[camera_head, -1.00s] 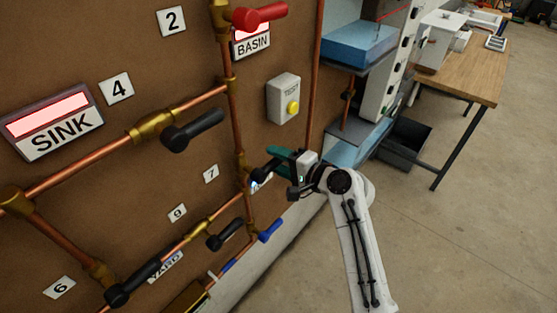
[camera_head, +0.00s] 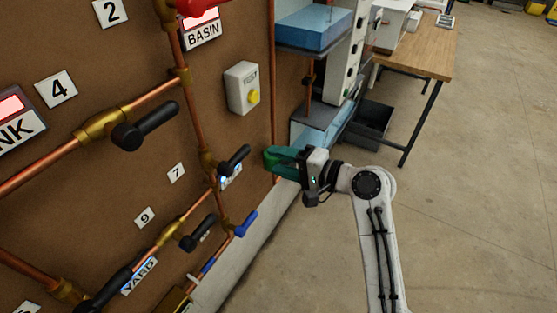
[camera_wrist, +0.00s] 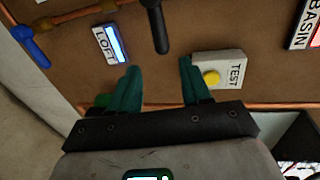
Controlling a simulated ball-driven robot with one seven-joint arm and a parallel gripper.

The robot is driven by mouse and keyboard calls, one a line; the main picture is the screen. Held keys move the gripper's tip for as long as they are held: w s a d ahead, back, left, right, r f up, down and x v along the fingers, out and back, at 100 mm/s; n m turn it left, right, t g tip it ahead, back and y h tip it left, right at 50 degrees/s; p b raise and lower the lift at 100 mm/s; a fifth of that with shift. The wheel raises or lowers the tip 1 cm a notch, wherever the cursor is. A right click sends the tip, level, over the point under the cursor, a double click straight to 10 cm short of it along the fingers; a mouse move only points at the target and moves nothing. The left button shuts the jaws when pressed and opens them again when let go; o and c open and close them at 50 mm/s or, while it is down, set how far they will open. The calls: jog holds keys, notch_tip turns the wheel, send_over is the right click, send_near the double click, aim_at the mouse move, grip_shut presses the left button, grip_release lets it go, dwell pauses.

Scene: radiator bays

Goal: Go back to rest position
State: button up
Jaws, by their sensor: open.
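My gripper (camera_head: 268,160) has green fingers and stands in front of the brown pipe board, right of the black-handled valve (camera_head: 235,158) beside label 7. In the wrist view my gripper (camera_wrist: 157,75) is open, its two green fingers apart with nothing between them. A black valve handle (camera_wrist: 156,28) hangs beyond the fingertips there, apart from them. The grey TEST box (camera_head: 242,88) with a yellow button is above my gripper in the head view. It also shows right of the right finger in the wrist view (camera_wrist: 232,60).
The board (camera_head: 140,40) carries copper pipes, a red BASIN lever (camera_head: 205,6), a black lever (camera_head: 145,126) and a blue lever (camera_head: 247,223). A shelf with a blue block (camera_head: 313,28), a dark bin (camera_head: 370,122) and a wooden table (camera_head: 430,55) stand behind. Floor at right is clear.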

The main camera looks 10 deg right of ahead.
jog(key=s+d+f+n+g+h, duration=0.25)
jog(key=s+d+f, duration=0.25)
jog(key=s+f, duration=0.3)
jog(key=s+d+f+n+g+h, duration=0.15)
jog(key=s+d+f+h, duration=0.25)
jog(key=s+f, duration=0.4)
jog(key=s+d+f+n+g+h, duration=0.1)
jog(key=s+d+g+h, duration=0.1)
jog(key=s+d, duration=0.4)
jog(key=s+d+f+n+g+h, duration=0.2)
jog(key=s+d+h, duration=0.2)
jog(key=s, duration=1.2)
jog(key=shift+d+g, duration=0.4)
jog(key=shift+d, duration=0.45)
jog(key=shift+a+f, duration=0.1)
jog(key=shift+a, duration=0.05)
jog(key=shift+c, duration=0.5)
